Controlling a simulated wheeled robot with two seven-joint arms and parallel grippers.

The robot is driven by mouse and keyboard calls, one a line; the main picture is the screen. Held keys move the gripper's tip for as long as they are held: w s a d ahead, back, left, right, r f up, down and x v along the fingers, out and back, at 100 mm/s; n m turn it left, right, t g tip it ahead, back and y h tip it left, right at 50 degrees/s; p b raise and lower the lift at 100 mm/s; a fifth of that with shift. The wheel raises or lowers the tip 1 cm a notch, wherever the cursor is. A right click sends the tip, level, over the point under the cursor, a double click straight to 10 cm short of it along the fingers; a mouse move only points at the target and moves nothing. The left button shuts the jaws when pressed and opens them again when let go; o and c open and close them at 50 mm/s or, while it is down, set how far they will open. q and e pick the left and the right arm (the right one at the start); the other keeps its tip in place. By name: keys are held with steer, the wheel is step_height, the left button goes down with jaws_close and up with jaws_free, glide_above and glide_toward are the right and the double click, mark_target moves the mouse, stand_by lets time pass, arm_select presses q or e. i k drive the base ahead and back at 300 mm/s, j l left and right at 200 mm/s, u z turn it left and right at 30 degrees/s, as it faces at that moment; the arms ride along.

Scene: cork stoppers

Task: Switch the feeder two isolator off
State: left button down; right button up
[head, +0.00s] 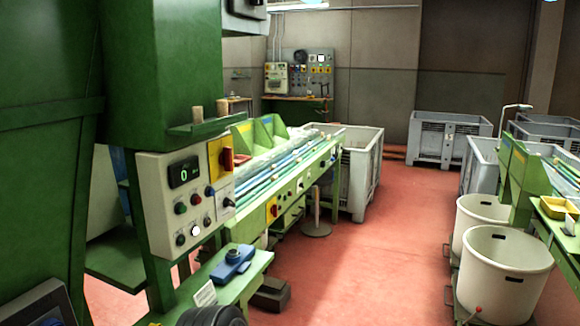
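A light grey control box (180,212) on the green machine at left carries a display (184,172) reading 0, several buttons and small black switches. At its upper right is a yellow plate with a red rotary handle (227,158). A second, smaller red handle on yellow (273,210) sits on the side of the green conveyor (300,187). A distant wall panel (320,66) also has small yellow parts. I cannot read any label, so I cannot tell which is the feeder two isolator, nor its position. Neither of my grippers is in view.
A green shelf (255,262) with a blue device (232,262) juts out below the box. A dark block (271,294) lies on the floor beside it. White tubs (505,270) stand at right, grey crates (450,137) behind. The red floor (390,235) between is clear.

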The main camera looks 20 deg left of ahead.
mark_target(225, 158)
steer(key=i+l+u, duration=0.15)
steer(key=u, duration=0.25)
steer(key=i+l+u, duration=0.15)
steer(key=u, duration=0.3)
steer(key=i+l, duration=0.2)
steer(key=l, duration=0.15)
steer(key=i+l+u, duration=0.15)
steer(key=l, duration=0.25)
steer(key=i+l, duration=0.25)
steer(key=i+l+u, duration=0.15)
steer(key=l, duration=0.35)
steer(key=i+l, duration=0.15)
steer(key=l, duration=0.25)
steer(key=u, duration=0.05)
